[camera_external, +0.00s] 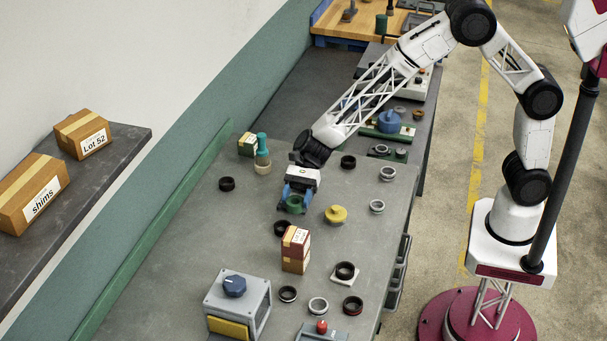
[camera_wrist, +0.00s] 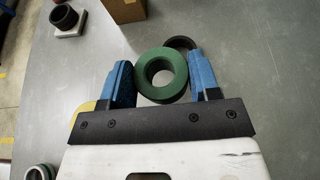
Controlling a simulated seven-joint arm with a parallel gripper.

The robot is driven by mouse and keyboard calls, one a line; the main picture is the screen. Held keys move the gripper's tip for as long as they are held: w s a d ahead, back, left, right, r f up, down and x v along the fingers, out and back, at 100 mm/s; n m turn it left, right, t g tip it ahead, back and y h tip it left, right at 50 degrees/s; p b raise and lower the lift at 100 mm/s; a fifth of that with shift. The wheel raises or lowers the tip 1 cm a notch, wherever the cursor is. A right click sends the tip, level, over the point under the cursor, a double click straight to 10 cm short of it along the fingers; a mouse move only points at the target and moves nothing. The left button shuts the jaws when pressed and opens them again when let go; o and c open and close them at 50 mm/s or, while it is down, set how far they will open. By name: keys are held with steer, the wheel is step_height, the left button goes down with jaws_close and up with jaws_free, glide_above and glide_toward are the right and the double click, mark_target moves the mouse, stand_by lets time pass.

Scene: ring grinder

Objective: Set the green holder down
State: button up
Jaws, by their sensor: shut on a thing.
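The green holder (camera_wrist: 162,53) is a thick ring with a round hole, held between the two blue fingers of my gripper (camera_wrist: 164,76) in the wrist view. In the external view the green holder (camera_external: 295,209) shows low between the fingers of my gripper (camera_external: 296,202), over the middle of the grey bench. My gripper is shut on it. The holder lies about flat, hole facing up. I cannot tell whether its underside touches the bench or hangs just above it.
A dark ring (camera_wrist: 181,42) lies close beyond the holder, partly hidden. A yellow knobbed part (camera_external: 336,214) stands just right of my gripper. A brown box (camera_external: 295,250) stands nearer the camera. Several rings lie around. Bare bench lies left of my gripper.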

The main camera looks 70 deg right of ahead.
steer(key=shift+w, duration=0.1)
glide_above(244, 226)
steer(key=shift+f, duration=0.7)
steer(key=shift+f, duration=0.1)
steer(key=shift+f, duration=1.65)
steer(key=shift+f, duration=0.15)
steer(key=o, duration=0.9)
steer(key=shift+o, duration=0.2)
